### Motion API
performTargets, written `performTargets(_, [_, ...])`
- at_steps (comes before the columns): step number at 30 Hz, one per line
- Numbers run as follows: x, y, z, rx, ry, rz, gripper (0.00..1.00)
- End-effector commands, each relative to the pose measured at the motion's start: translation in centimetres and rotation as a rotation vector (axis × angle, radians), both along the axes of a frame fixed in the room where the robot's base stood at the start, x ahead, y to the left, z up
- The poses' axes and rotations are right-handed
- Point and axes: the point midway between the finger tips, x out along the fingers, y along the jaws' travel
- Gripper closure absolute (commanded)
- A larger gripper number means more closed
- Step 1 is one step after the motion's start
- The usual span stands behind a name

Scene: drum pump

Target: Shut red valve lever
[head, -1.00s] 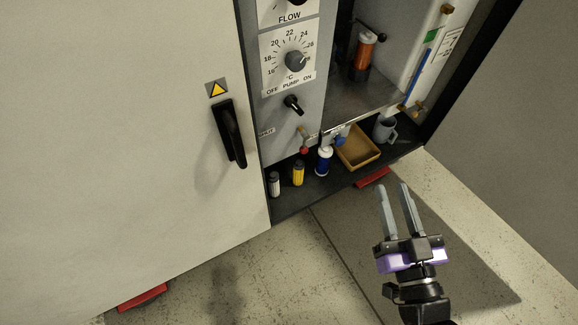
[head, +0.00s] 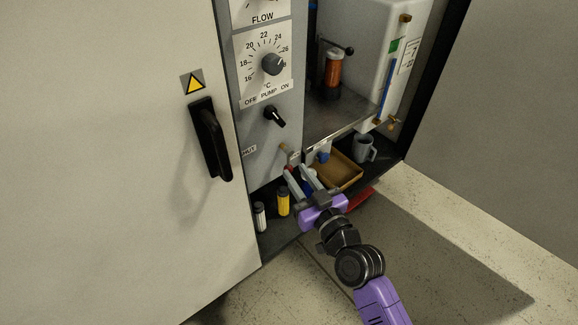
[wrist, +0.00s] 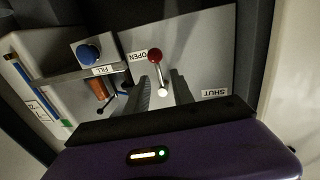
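The red valve lever shows in the wrist view as a red ball (wrist: 155,55) on a short metal rod, beside the OPEN label (wrist: 140,56). The SHUT label (wrist: 214,93) is off to the right on the same grey panel. My gripper (wrist: 160,78) is open, its two fingers on either side of the lever's line in that view; I cannot tell whether they touch it. In the head view my gripper (head: 296,169) is at the lower panel, and its fingers largely hide the lever.
A blue knob (wrist: 88,53) above a FILL label is beside the lever. Below the panel, a dark shelf holds a yellow bottle (head: 283,202), a white bottle (head: 260,217), a tan tray (head: 345,179) and a grey mug (head: 365,149). A cabinet door (head: 110,150) with black handle stands left.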

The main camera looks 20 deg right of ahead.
Motion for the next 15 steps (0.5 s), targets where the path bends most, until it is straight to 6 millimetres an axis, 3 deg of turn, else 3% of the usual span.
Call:
performTargets(6, [3.0,0.2,0.0,0.001,-0.001,-0.001,0.71])
performTargets(15, [4.0,0.3,0.0,0.000,0.000,0.000,0.71])
